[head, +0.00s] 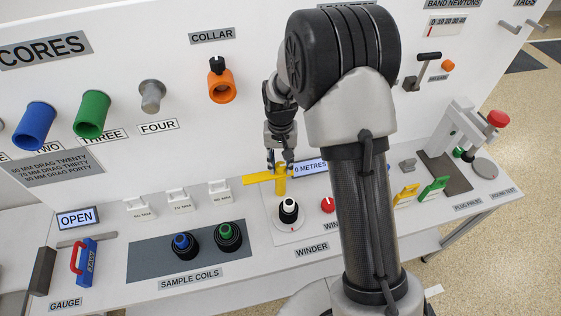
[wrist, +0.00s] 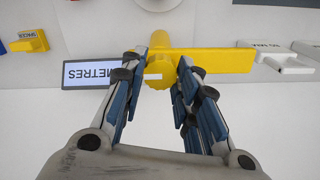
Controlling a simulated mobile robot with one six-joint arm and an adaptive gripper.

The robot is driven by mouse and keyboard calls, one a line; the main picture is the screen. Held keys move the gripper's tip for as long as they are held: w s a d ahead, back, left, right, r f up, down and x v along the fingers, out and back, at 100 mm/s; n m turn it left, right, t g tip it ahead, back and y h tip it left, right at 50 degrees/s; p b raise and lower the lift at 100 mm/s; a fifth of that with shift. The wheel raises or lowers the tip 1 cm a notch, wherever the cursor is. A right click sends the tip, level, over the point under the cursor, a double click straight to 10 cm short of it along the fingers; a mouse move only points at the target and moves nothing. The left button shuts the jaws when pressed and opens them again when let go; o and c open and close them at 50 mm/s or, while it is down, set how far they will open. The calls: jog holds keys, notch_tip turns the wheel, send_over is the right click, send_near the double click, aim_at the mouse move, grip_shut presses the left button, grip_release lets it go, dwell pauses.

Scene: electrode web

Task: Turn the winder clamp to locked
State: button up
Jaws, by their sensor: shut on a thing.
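The yellow winder clamp (head: 258,178) stands at the back of the winder (head: 310,230). It has an upright round post and a flat lever arm. The lever points left in the head view. In the wrist view the clamp's lever (wrist: 222,60) points right. My gripper (head: 280,165) reaches down over the post. In the wrist view my gripper's (wrist: 163,75) blue-padded fingers are shut on the post, one on each side. No locked or open mark for the clamp is readable.
A display (head: 311,167) reading "0 METRES" stands right beside the clamp. A black spool with a white top (head: 289,209) and a red knob (head: 328,205) are in front. White labelled holders (head: 220,189) stand to the left. My arm hides part of the bench.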

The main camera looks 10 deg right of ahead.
jog(key=shift+n, duration=0.3)
grip_shut()
jog(key=n+p, duration=0.1)
jog(key=n, duration=0.2)
jog(key=shift+r+n, duration=0.1)
jog(key=shift+n, duration=0.2)
jog(key=n+p, duration=0.1)
jog(key=n, duration=0.3)
jog(key=shift+n, duration=0.3)
jog(key=n, duration=0.4)
jog(key=shift+n, duration=0.3)
jog(key=shift+n+p, duration=0.45)
jog(key=shift+n, duration=1.75)
jog(key=o, duration=1.1)
grip_release()
jog(key=shift+o, duration=0.2)
